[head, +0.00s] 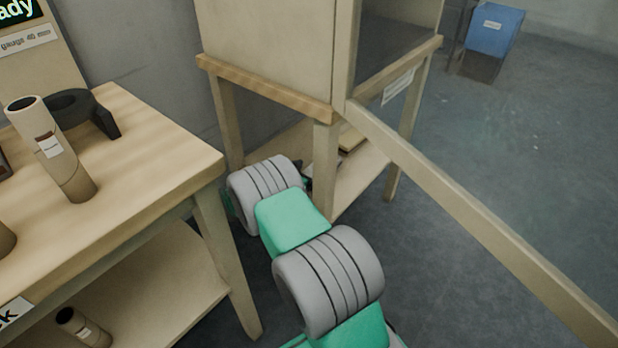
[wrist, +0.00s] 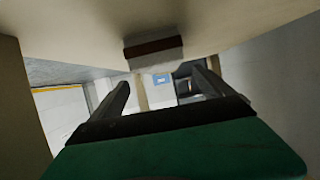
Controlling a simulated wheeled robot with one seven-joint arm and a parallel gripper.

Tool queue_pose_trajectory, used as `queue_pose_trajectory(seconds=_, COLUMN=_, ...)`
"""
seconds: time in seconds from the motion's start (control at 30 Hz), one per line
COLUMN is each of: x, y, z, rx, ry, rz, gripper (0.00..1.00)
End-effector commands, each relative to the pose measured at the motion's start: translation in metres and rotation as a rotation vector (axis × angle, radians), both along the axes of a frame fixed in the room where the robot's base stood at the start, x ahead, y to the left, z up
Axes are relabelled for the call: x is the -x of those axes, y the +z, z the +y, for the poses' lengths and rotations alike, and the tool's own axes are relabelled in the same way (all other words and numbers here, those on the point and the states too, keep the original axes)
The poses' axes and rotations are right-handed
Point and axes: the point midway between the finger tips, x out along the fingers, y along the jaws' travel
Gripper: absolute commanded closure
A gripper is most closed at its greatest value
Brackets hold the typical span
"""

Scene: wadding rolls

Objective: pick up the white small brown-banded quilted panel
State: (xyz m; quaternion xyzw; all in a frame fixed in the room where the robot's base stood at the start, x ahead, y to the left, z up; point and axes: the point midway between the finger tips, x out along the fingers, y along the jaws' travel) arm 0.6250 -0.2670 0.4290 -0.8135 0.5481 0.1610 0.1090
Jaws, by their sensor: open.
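A small white block with a brown band (wrist: 155,53), which looks like the panel, shows in the wrist view against a broad beige surface at the top of the picture. Its quilting is too small to make out. My gripper (wrist: 166,86) is open, with its two dark fingers apart, one to the lower left and one to the lower right of the panel. Nothing is between the fingers, and the panel appears beyond their tips. In the head view my arm reaches to the cabinet's low shelf; its end is mostly hidden, and I cannot pick out the panel there.
The cabinet's wooden leg (head: 325,170) stands close by my arm. A low shelf (head: 362,172) lies under the cabinet. A table (head: 150,150) with cardboard tubes (head: 72,165) is at left. A long beam (head: 480,220) crosses the right. A blue bin (head: 494,32) stands far back on open floor.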

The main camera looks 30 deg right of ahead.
Motion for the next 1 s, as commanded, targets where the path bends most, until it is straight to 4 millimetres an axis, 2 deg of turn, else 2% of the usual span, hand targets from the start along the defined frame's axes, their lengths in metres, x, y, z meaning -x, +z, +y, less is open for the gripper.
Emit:
queue_pose_trajectory(seconds=0.3, x=-0.018, y=-0.027, z=-0.040, rx=0.001, ry=-0.003, rz=-0.001, gripper=0.09)
queue_pose_trajectory(seconds=0.43, x=-0.026, y=-0.031, z=-0.056, rx=0.001, ry=0.000, rz=0.000, gripper=0.09)
queue_pose_trajectory(seconds=0.7, x=-0.029, y=-0.029, z=-0.060, rx=-0.001, ry=0.004, rz=0.001, gripper=0.10)
queue_pose_trajectory(seconds=1.0, x=-0.029, y=-0.029, z=-0.060, rx=-0.001, ry=0.003, rz=0.001, gripper=0.34)
